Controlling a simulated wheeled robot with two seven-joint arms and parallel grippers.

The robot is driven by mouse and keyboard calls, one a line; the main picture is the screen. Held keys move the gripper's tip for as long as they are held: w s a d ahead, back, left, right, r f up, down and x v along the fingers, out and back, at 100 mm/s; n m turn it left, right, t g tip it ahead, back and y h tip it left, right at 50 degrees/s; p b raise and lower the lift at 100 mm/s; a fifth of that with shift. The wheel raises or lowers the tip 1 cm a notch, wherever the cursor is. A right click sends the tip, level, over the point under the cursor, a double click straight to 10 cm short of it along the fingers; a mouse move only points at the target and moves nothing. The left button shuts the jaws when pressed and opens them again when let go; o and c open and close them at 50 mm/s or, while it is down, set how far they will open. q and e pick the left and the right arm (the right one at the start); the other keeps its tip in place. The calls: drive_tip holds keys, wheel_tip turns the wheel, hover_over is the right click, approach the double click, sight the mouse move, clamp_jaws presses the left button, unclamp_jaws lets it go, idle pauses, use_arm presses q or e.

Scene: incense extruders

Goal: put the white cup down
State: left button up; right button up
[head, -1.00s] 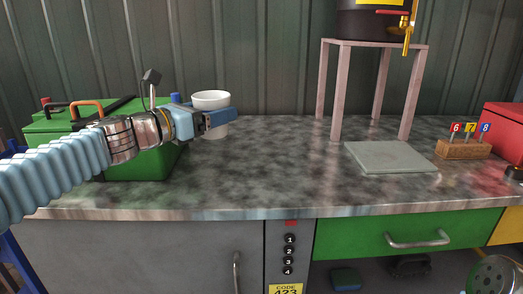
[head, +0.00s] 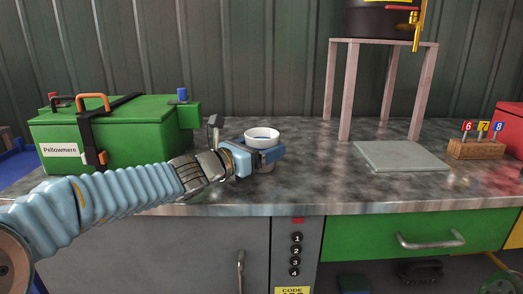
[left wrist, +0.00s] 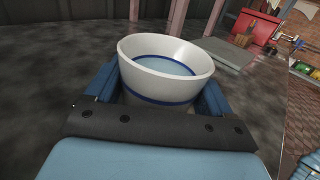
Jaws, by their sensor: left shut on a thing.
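The white cup (head: 262,134) is upright at the countertop, between the green box and the square slab. It also shows in the left wrist view (left wrist: 166,58), with a blue band and pale blue liquid or lining inside. My left gripper (head: 264,155) is shut around the cup, with a blue finger on either side of it. The cup's base is mostly hidden by the gripper, so I cannot tell whether it touches the counter (head: 310,180). My right gripper is not in view.
A green box (head: 120,135) with an orange handle stands at the left. A wooden block (head: 476,149) with numbered tags is at the right. The counter between cup and slab is clear.

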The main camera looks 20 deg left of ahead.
use_arm(q)
drive_tip(key=o, duration=1.3)
drive_tip(key=shift+o, duration=0.2)
drive_tip(key=shift+r, duration=0.15)
drive_tip(key=v, duration=1.1)
drive_tip(key=shift+s+a, duration=0.25)
drive_tip(key=shift+s, duration=0.25)
